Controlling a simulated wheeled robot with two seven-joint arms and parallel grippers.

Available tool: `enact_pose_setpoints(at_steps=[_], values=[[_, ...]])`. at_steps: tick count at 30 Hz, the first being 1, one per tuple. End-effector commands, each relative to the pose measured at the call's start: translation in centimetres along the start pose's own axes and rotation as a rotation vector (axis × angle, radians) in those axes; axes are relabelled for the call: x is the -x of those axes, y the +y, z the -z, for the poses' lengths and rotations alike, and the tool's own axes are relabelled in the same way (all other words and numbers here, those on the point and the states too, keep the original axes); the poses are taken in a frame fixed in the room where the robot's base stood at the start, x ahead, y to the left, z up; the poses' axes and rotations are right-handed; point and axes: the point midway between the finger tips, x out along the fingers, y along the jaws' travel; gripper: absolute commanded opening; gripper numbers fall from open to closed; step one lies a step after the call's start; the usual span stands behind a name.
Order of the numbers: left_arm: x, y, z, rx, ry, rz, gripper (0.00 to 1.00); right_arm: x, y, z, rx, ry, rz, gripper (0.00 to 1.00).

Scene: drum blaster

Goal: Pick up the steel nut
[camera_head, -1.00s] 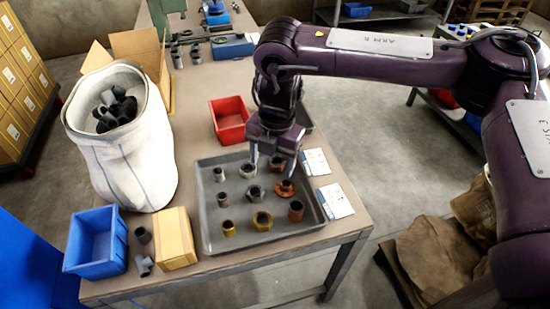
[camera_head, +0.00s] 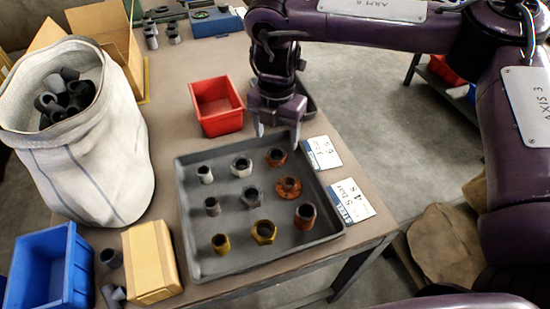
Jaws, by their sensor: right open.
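A grey tray (camera_head: 186,256) on the table holds several fittings in rows. A dark grey hex-shaped nut (camera_head: 251,197) sits in the middle of the tray and looks like steel. A paler grey nut-like piece (camera_head: 242,166) sits just behind it; I cannot tell for certain which is the steel nut. My left gripper is not in view.
Brass nut (camera_head: 264,232) and copper flange (camera_head: 288,188) stand close to the middle nut. A red bin (camera_head: 217,104) is behind the tray. A white sack (camera_head: 85,160), blue bin (camera_head: 45,270) and cardboard box (camera_head: 150,262) are on the left. Labelled cards (camera_head: 350,200) lie right of the tray.

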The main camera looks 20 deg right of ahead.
Motion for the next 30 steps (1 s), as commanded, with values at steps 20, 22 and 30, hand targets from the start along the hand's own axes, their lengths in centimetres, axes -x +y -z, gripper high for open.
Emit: enact_pose_setpoints(at_steps=[20,22,30], values=[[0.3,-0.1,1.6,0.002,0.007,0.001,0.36,-6.6,0.3,-0.1,-0.001,-0.002,0.000,0.67],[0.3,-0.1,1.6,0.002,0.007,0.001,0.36,-6.6,0.3,-0.1,-0.001,-0.001,0.000,0.67],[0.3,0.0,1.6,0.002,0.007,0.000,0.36,-6.6,0.3,-0.1,-0.001,-0.001,0.000,0.37]])
